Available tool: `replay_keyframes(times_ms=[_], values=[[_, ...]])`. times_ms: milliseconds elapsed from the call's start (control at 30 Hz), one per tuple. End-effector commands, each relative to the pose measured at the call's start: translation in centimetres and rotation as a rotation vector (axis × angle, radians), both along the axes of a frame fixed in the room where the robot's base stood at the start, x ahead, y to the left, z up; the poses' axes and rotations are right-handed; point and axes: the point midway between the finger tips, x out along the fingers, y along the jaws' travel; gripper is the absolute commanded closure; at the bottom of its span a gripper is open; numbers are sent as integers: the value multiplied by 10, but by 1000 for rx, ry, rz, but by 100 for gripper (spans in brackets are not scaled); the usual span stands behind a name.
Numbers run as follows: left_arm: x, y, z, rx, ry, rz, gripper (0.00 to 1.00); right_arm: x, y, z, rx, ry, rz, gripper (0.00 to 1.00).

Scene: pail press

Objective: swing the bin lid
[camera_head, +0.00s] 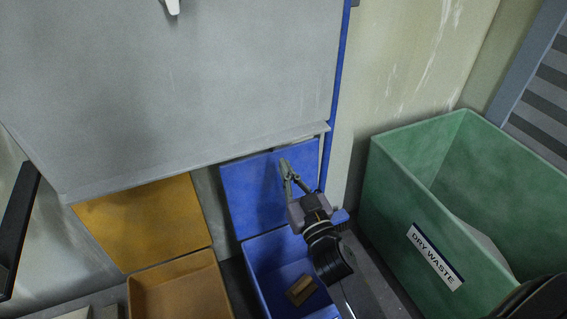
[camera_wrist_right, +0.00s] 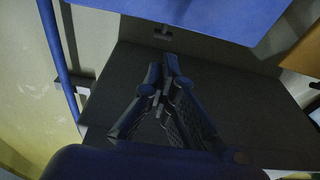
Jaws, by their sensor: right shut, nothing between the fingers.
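The blue bin (camera_head: 252,252) stands under the edge of a grey surface, with a brown block (camera_head: 301,289) inside. Its blue lid (camera_head: 243,196) stands raised behind the opening, and a blue panel, likely this lid, fills the top of the right wrist view (camera_wrist_right: 215,14). My right gripper (camera_head: 285,166) is shut and empty, in front of the lid's upper right part in the head view. In the right wrist view its fingertips (camera_wrist_right: 170,64) meet below the blue panel. I cannot tell whether they touch the lid. My left gripper is not in view.
The grey surface (camera_head: 170,90) covers the upper left. A yellow bin (camera_head: 180,291) with a raised yellow lid (camera_head: 145,222) is left of the blue one. A green bin labelled DRY WASTE (camera_head: 397,205) stands close on the right. A blue post (camera_head: 336,90) edges the grey surface.

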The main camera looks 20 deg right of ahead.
Motion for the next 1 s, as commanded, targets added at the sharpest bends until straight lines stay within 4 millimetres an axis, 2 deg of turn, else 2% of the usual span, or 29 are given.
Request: replay_keyframes(times_ms=[467, 1000], values=[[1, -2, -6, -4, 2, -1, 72, -7, 0, -1, 1, -1, 0, 100], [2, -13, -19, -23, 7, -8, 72, -55, -3, -3, 2, 1, -1, 100]])
